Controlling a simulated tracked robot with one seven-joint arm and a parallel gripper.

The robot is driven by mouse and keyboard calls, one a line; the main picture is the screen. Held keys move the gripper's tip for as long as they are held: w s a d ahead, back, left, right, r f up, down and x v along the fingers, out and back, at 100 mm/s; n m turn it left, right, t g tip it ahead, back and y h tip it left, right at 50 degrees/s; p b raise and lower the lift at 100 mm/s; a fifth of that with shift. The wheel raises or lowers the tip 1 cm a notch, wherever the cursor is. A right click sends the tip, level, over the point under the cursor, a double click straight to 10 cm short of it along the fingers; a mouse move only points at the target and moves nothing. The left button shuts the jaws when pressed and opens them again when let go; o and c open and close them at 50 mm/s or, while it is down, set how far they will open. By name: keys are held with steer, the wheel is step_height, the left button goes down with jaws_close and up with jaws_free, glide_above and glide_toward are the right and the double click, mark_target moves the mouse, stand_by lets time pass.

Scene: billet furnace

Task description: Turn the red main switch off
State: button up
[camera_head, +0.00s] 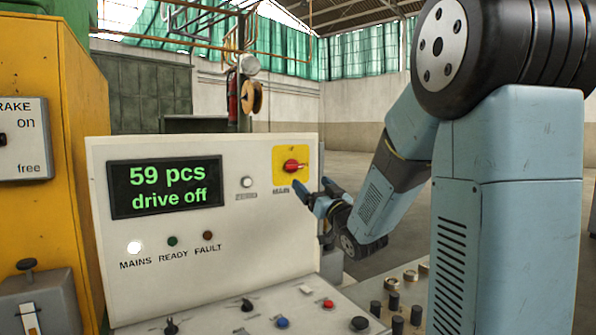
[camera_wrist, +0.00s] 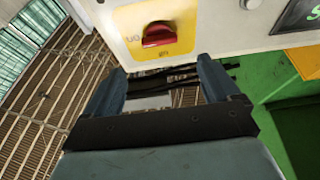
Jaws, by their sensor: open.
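The red main switch (camera_head: 292,166) sits on a yellow plate (camera_head: 284,154) at the right of the white control panel. Its red handle lies roughly level in the head view. In the wrist view the red switch (camera_wrist: 160,34) shows on its yellow plate, just beyond the fingers; the lettering there appears rotated and is hard to read. My gripper (camera_head: 304,192) is open and empty, just below and right of the switch, apart from it as far as I can tell. In the wrist view my gripper (camera_wrist: 165,85) has its two fingers spread, with nothing between them.
The display (camera_head: 168,186) reads "59 pcs drive off". The MAINS lamp (camera_head: 134,247) is lit white. A sloping desk with knobs and buttons (camera_head: 282,322) lies below. A yellow cabinet (camera_head: 45,120) stands at left; open floor shows behind my arm.

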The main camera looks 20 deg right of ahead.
mark_target(296, 167)
steer(key=x, duration=0.9)
steer(key=shift+w, duration=0.15)
steer(key=shift+c, duration=0.2)
steer(key=c, duration=1)
